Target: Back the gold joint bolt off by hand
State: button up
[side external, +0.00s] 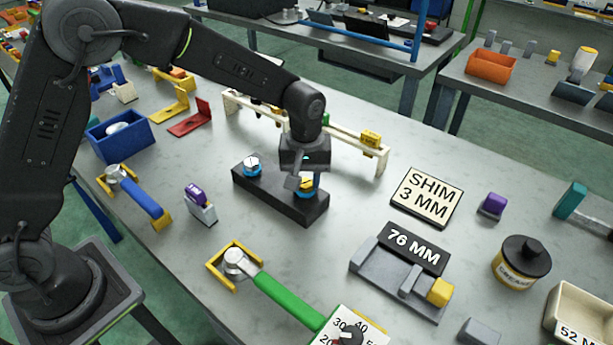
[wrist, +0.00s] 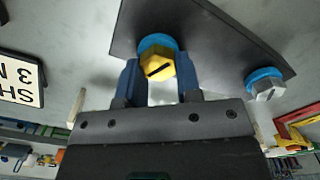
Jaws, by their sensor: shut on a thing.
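The gold joint bolt (side external: 307,183) has a hex head and sits on a blue ring (side external: 304,194) at the near right end of a black block (side external: 270,198). In the wrist view the gold head (wrist: 157,66) shows a dark slot running slantwise. My gripper (wrist: 158,72) points down over the block and is shut on the gold bolt, one finger on each side of the head. In the side view my gripper (side external: 302,177) partly hides the bolt. I cannot tell how far the bolt is threaded in.
A silver bolt (side external: 252,160) on a blue ring stands at the block's other end. A cream rail frame (side external: 383,160) runs behind. A green-handled wrench (side external: 285,302), a purple-topped piece (side external: 198,200) and a 3 mm shim plate (side external: 426,197) lie around the block.

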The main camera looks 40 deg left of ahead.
jog(key=n, duration=0.7)
jog(key=shift+s+a+f, duration=0.1)
jog(key=shift+s+f, duration=0.1)
jog(key=shift+s, duration=0.15)
jog(key=n, duration=0.4)
jog(key=shift+s, duration=0.1)
jog(key=shift+s+n, duration=0.1)
jog(key=shift+n, duration=1.5)
jog(key=o, duration=0.9)
jog(key=shift+r, duration=0.1)
jog(key=shift+r, duration=0.15)
notch_tip(320, 180, up, 14)
jog(key=shift+f, duration=0.2)
